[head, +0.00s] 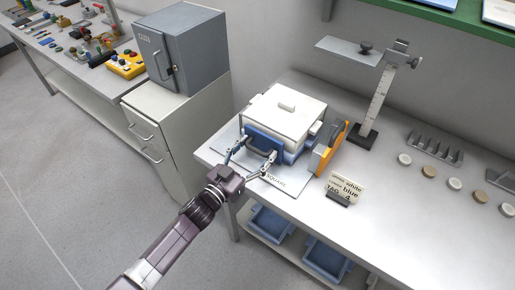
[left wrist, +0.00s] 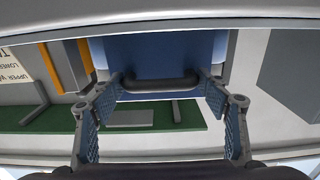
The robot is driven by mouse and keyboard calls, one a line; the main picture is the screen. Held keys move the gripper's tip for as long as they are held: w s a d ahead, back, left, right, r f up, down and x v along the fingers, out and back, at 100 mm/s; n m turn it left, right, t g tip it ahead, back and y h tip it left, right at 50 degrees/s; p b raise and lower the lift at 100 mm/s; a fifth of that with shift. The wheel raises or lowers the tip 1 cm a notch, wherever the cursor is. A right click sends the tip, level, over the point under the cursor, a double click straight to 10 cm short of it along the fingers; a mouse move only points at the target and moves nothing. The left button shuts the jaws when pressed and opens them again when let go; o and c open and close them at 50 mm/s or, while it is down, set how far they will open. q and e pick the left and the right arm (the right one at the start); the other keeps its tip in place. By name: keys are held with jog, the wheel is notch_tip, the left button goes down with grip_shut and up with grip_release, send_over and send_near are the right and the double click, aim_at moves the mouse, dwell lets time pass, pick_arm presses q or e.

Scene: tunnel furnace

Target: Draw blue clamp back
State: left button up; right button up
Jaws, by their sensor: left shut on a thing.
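The blue clamp (head: 264,139) stands upright at the near side of a white lidded box (head: 285,110) on the bench. In the left wrist view the blue clamp (left wrist: 160,55) fills the upper middle, with a dark bar handle (left wrist: 160,85) across it. My left gripper (head: 252,154) reaches in from the lower left, one finger at each side of the clamp. In the left wrist view the left gripper (left wrist: 161,86) has its fingertips at the two ends of the handle, shut on it. My right gripper is not in view.
An orange and grey block (head: 328,147) stands close right of the box, with a label card (head: 345,187) in front. A measuring stand (head: 373,105) is behind. Blue bins (head: 325,258) sit on the shelf below. The floor (head: 100,150) left of the bench is clear.

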pick_arm(q)
jog(key=p+v, duration=0.1)
jog(key=v, duration=0.3)
jog(key=shift+s, duration=0.2)
jog(key=shift+f, duration=0.15)
jog(key=o, duration=1.4)
jog(key=shift+s+a, duration=0.1)
jog(key=v, duration=1.2)
